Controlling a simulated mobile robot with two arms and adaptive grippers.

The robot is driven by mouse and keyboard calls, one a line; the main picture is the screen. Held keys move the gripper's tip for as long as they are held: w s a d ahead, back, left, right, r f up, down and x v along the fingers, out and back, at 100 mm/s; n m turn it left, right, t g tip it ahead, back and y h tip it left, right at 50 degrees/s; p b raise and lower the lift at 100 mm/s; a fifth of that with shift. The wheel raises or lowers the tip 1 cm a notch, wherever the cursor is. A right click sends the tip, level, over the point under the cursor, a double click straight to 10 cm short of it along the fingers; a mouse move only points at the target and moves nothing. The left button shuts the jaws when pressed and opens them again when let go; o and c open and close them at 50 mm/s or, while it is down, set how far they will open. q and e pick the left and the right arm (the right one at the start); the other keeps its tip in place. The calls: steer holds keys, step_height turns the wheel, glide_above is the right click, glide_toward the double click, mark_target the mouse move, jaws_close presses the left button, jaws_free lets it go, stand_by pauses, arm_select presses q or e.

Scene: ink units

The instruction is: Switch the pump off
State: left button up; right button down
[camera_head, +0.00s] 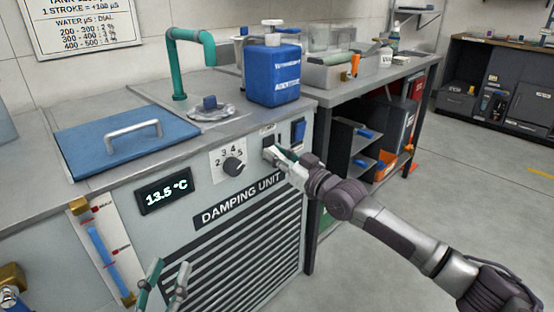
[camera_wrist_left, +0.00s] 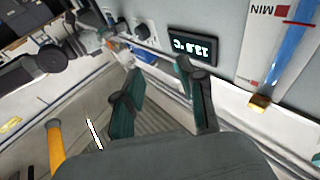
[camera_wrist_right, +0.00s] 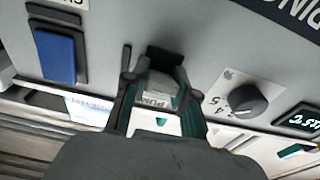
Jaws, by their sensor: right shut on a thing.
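The grey damping unit (camera_head: 215,255) has a dark pump switch (camera_head: 268,142) on its front, right of the dial. My right gripper (camera_head: 285,160) is at this switch, its fingers closed around it. In the right wrist view, the dark switch housing (camera_wrist_right: 164,58) shows at the fingertips and a light label reading PUMP (camera_wrist_right: 155,98) shows between the fingers. The fingers partly hide the switch, so I cannot tell its position. My left gripper (camera_head: 163,285) is open and empty in front of the lower grille; its separated fingers show in the left wrist view (camera_wrist_left: 163,95).
A blue rocker switch (camera_head: 298,131) is just right of the pump switch. A numbered dial (camera_head: 233,166) and a 13.5 °C display (camera_head: 165,191) are to the left. A blue container (camera_head: 273,77) stands on top. The floor at right is clear.

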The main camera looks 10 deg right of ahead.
arm_select(q)
steer(key=shift+s+d+r+t, duration=0.1)
steer(key=shift+s+r+t, duration=0.1)
steer(key=shift+r+t, duration=0.45)
steer(key=shift+r, duration=0.15)
arm_select(e)
steer(key=c, duration=0.9)
jaws_free()
steer(key=v, duration=1.2)
steer(key=shift+f, duration=0.1)
